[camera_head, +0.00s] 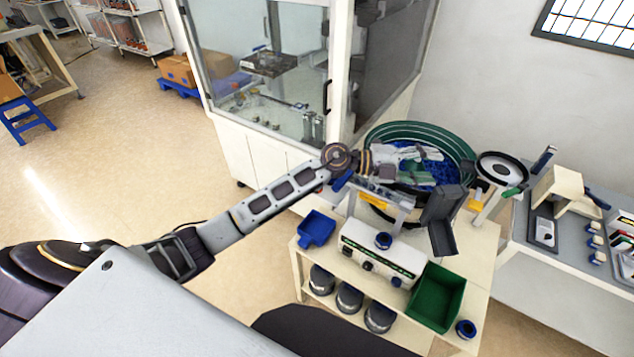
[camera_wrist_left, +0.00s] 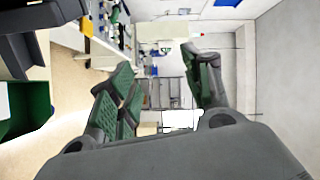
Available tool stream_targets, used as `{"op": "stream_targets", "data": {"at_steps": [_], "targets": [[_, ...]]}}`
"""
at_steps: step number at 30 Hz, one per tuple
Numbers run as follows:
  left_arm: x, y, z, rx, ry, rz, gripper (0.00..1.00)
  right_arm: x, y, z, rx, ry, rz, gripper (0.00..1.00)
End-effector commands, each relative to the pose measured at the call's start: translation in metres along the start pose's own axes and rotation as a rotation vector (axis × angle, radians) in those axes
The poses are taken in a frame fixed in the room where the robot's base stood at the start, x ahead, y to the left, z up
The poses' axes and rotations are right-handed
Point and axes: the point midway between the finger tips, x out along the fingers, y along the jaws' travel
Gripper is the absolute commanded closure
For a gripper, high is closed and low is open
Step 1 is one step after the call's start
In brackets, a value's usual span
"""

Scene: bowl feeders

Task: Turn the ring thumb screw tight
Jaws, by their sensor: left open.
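The bowl feeder's green bowl (camera_head: 468,152) holds blue parts (camera_head: 446,172) and stands at the back of the bench. My left arm reaches in from the left, and my left gripper (camera_head: 425,158) is over the bowl. In the left wrist view my left gripper (camera_wrist_left: 163,88) has its green-padded fingers spread wide, with nothing between them. I cannot make out the ring thumb screw in either view; the arm and gripper cover part of the bowl. My right gripper is not in view.
A grey chute (camera_head: 441,222) stands beside the bowl, above a green bin (camera_head: 437,297). A white control box (camera_head: 378,255) and a blue scoop-like bin (camera_head: 316,229) are at the front. A glass-walled cabinet (camera_head: 270,80) stands behind my arm. A side table (camera_head: 590,285) is at right.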

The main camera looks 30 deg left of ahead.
Motion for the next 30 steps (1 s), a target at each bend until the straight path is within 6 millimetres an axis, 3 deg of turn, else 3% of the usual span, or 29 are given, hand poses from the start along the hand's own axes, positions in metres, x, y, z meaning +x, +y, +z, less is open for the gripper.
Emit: {"op": "stream_targets", "data": {"at_steps": [8, 14, 23, 30], "targets": [[-0.014, 0.042, 0.024, 0.08, 0.038, 0.317, 0.51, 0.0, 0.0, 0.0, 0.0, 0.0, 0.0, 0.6], [-0.042, 0.07, 0.052, 0.107, 0.021, 0.56, 0.51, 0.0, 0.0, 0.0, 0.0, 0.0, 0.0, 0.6], [-0.11, 0.091, 0.105, 0.099, -0.079, 0.928, 0.51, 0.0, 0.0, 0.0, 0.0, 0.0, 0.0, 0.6], [-0.184, 0.087, 0.146, 0.047, -0.221, 1.21, 0.51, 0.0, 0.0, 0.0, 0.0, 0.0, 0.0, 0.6]]}}
